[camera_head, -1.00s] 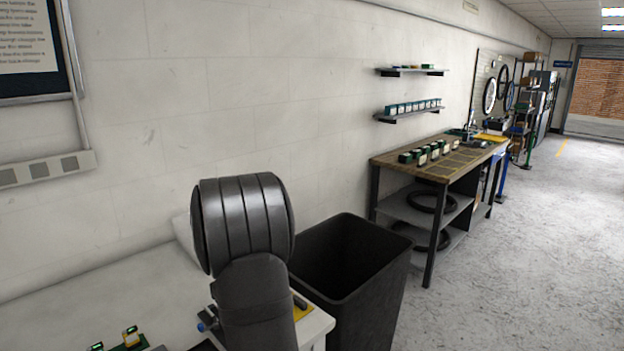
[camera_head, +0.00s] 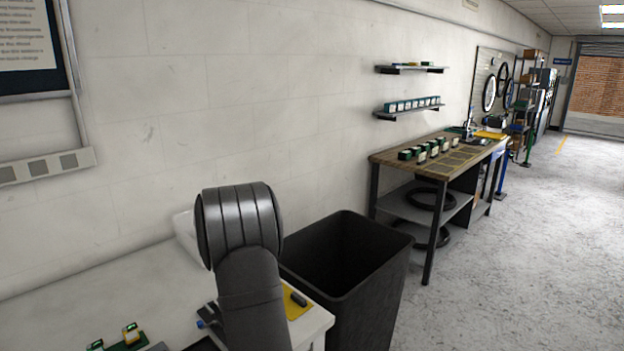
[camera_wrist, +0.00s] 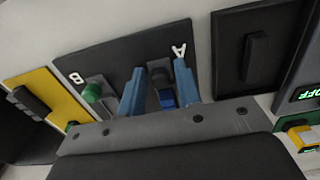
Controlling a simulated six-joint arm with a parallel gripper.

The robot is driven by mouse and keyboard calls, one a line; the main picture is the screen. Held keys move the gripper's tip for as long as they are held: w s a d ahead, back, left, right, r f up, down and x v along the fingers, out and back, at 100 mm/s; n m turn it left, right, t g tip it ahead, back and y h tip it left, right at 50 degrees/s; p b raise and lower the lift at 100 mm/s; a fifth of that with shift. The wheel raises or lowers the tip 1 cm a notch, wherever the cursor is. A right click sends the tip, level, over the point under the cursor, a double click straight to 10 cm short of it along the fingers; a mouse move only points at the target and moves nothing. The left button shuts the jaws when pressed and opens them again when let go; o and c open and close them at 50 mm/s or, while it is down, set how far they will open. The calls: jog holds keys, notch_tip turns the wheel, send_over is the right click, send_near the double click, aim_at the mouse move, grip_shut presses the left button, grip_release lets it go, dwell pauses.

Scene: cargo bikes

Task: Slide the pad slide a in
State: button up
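In the wrist view, a dark panel (camera_wrist: 118,52) carries two slides marked with white letters, A and B. Slide A (camera_wrist: 160,74) is a dark-grey piece with a blue block (camera_wrist: 167,98) at its near end. Slide B (camera_wrist: 97,80) has a green knob and stands to the left. My gripper (camera_wrist: 159,66) is open, its two blue fingers on either side of slide A, with gaps visible. Contact with the panel cannot be told. In the head view my arm hides the fingers and most of the panel; a small blue part (camera_head: 207,318) shows beside it.
A yellow plate with a dark block (camera_head: 299,300) lies at the white bench's right end. A black panel with a dark bar (camera_wrist: 257,58) is right of slide A. A black bin (camera_head: 345,275) stands beside the bench.

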jog(key=shift+c, duration=0.2)
jog(key=c, duration=0.5)
jog(key=shift+o, duration=0.2)
jog(key=shift+w+a, duration=3.05)
jog(key=shift+w, duration=0.05)
jog(key=shift+r, duration=0.1)
jog(key=o, duration=0.5)
jog(key=shift+o, duration=0.2)
jog(key=shift+a, duration=0.1)
